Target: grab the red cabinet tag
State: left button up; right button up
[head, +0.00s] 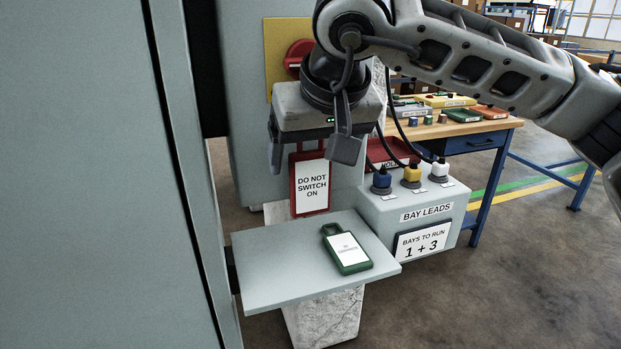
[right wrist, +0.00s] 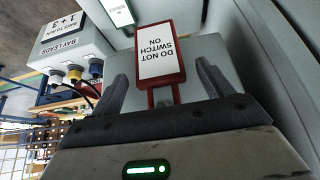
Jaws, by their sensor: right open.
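The red cabinet tag (head: 294,188), a red frame around a white card reading DO NOT SWITCH ON, hangs upright on the grey cabinet front below the red switch (head: 297,56). My right gripper (head: 309,152) is open at the top of the tag, one finger to each side in the head view. In the right wrist view the tag (right wrist: 160,58) appears upside down between the open fingers (right wrist: 160,85), with gaps on both sides. I cannot tell whether anything touches. The tag's upper end is hidden by the gripper in the head view. My left gripper is not in view.
A grey shelf (head: 262,274) juts out below, with a green tag (head: 347,249) lying on it. Right of it is the BAY LEADS box (head: 447,196) with blue, yellow and white plugs. A workbench (head: 487,126) stands behind. A tall grey panel (head: 80,180) fills the left.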

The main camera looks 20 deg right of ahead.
jog(key=shift+c, duration=0.3)
jog(key=c, duration=1)
